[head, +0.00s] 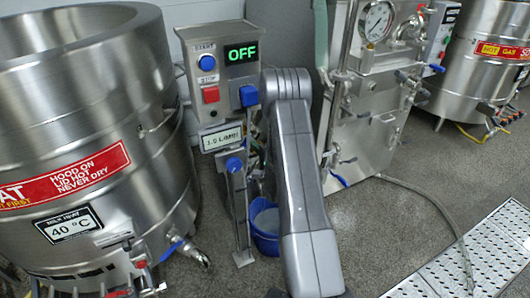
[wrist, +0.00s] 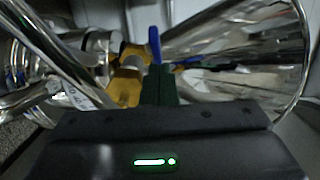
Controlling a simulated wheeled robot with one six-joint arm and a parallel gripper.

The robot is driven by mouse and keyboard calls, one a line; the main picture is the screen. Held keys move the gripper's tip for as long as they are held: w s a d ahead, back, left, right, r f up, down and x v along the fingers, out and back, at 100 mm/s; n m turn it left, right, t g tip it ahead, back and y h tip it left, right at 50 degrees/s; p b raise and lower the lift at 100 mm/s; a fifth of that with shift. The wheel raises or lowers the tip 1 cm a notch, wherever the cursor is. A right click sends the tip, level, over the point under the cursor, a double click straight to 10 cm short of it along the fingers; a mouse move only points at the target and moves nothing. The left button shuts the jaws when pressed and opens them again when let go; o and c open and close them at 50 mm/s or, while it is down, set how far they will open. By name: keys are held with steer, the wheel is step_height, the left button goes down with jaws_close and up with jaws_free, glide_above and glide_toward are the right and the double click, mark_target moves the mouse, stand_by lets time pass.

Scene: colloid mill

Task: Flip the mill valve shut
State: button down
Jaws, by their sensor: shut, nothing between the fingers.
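In the wrist view my gripper (wrist: 160,72) shows as two dark green fingers pressed together, with nothing between them. A blue lever (wrist: 154,45) stands upright just beyond the fingertips, apparently on the valve by the yellow fittings (wrist: 125,90). Whether the fingers touch the lever cannot be told. Shiny steel pipework lies to the left and a steel cone (wrist: 245,45) to the right. In the head view my arm hides the gripper and most of the mill. The control box (head: 220,60) there has a display (head: 242,53) reading OFF.
A large steel vat (head: 75,120) stands at the left, with a blue-handled tap (head: 172,250). A blue bucket (head: 266,228) sits on the floor behind my arm. A steel machine with a gauge (head: 377,20) stands to the right. A hose (head: 440,215) crosses open floor there.

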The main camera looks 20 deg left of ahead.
steer(key=shift+a, duration=0.25)
steer(key=shift+s+a+b, duration=0.4)
steer(key=shift+a+b, duration=0.05)
steer(key=shift+a, duration=0.05)
